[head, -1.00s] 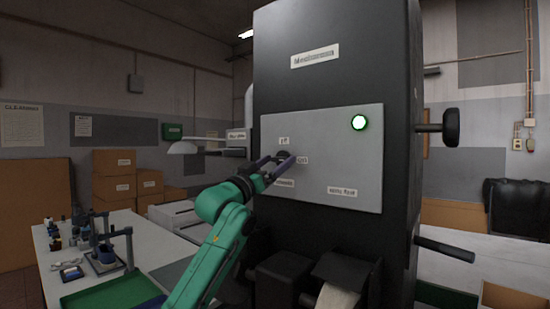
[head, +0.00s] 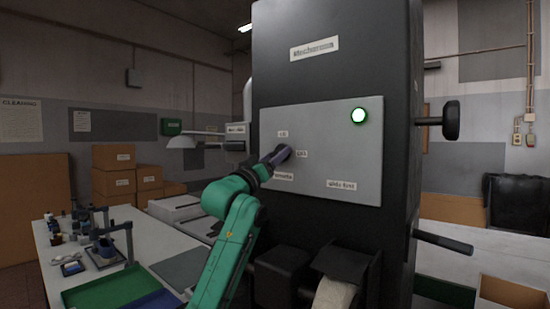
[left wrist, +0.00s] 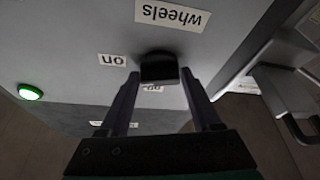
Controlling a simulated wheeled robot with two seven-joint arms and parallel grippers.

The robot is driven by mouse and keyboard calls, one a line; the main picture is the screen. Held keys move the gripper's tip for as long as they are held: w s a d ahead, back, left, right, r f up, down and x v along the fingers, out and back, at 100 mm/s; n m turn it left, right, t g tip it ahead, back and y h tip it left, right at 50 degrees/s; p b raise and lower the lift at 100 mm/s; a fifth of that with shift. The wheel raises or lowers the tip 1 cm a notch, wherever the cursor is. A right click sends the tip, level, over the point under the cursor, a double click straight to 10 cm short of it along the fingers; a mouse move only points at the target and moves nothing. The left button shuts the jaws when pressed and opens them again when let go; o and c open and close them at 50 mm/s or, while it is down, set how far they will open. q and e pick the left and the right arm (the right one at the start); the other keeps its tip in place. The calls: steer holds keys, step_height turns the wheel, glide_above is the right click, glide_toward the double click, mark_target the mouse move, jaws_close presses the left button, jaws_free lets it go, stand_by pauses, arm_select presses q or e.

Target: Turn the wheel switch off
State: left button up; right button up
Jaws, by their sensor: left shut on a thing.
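The wheel switch is a dark knob (left wrist: 160,68) on the grey panel (head: 340,150) of a tall black machine. In the left wrist view, upside down, the "wheels" label (left wrist: 172,16) is above it, the "on" label (left wrist: 113,60) is to its left and a partly hidden label is just below. My left gripper (head: 281,154) reaches the knob from the left, its two fingers on either side, shut on it. In the head view, the fingers mostly hide the knob. I cannot tell exactly which way it points. My right gripper is not in view.
A lit green lamp (head: 359,116) sits on the panel's upper right, above a label (head: 341,185). Two dark handles stick out on the machine's right side. Below the panel are a black box and a pale roll (head: 333,296). A white table with trays stands at left.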

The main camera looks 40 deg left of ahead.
arm_select(q)
steer(key=n+g+y+p, duration=0.1)
steer(key=n, duration=0.2)
steer(key=n+y, duration=0.1)
steer(key=n, duration=0.2)
steer(key=n+g+y+p, duration=0.1)
steer(key=n, duration=0.3)
steer(key=shift+d+r+g+y+p, duration=0.2)
steer(key=shift+r+g+y+p, duration=0.1)
steer(key=shift+r+y, duration=0.1)
steer(key=n+g+p, duration=0.1)
steer(key=n+p, duration=0.1)
steer(key=n+g+p, duration=0.1)
steer(key=n, duration=0.2)
steer(key=shift+r+n+y+p, duration=0.1)
steer(key=shift+n+y+p, duration=0.2)
steer(key=shift+p, duration=0.1)
steer(key=shift+n+g+p, duration=0.5)
steer(key=shift+n+p, duration=0.35)
steer(key=shift+n, duration=0.25)
steer(key=shift+f, duration=0.2)
steer(key=o, duration=1.3)
